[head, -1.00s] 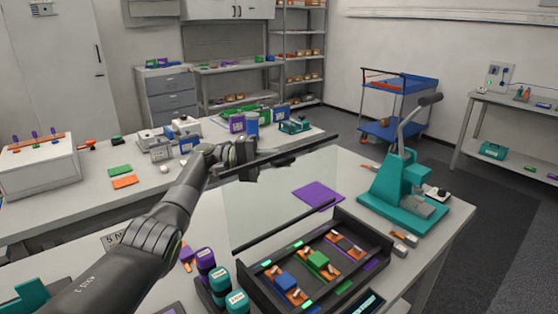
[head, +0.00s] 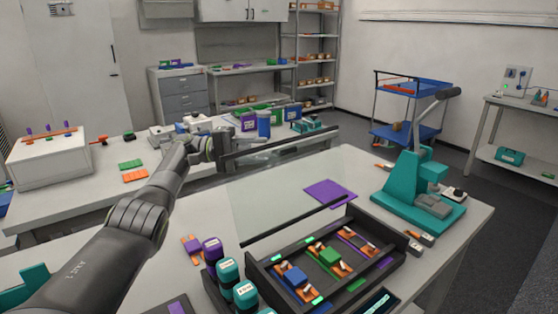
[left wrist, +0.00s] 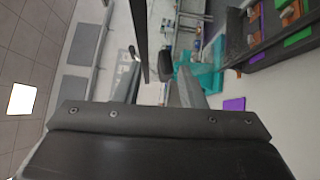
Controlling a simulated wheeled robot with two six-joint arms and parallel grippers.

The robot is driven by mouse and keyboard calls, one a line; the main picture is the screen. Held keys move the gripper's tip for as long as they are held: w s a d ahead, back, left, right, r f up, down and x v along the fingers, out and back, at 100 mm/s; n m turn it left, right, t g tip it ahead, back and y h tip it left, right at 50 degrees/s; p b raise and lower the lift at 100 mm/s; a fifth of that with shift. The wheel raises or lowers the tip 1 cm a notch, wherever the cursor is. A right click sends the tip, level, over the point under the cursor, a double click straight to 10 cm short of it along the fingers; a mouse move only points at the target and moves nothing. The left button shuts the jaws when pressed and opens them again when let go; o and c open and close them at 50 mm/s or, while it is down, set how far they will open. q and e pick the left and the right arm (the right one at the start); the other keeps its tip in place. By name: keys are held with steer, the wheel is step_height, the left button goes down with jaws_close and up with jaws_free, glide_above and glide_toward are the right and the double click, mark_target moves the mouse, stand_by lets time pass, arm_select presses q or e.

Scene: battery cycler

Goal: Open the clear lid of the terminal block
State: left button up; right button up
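The clear lid (head: 275,190) of the terminal block is raised. Its pane stands up, leaning away from the dark block tray (head: 262,272), between a lower dark bar beside the tray and a dark far edge bar (head: 290,146). My left gripper (head: 228,150) is at the left part of that far edge bar, its fingertips mostly hidden behind it. In the left wrist view the fingers (left wrist: 157,92) are apart, with a dark bar (left wrist: 141,40) and a small dark block (left wrist: 165,66) in front of the gap. I cannot tell whether they touch. My right gripper is not in view.
The tray holds blue and green modules with orange parts. Purple and teal capped cylinders (head: 230,271) stand left of it. A teal lever press (head: 418,190) stands to the right. A purple mat (head: 330,193) lies beyond the tray.

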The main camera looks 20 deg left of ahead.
arm_select(q)
steer(key=shift+s+a+b, duration=0.15)
steer(key=shift+a+b, duration=0.2)
steer(key=shift+a, duration=0.45)
steer(key=shift+s+a+b, duration=0.1)
steer(key=shift+a+b, duration=0.25)
steer(key=shift+a, duration=0.45)
steer(key=shift+c, duration=0.3)
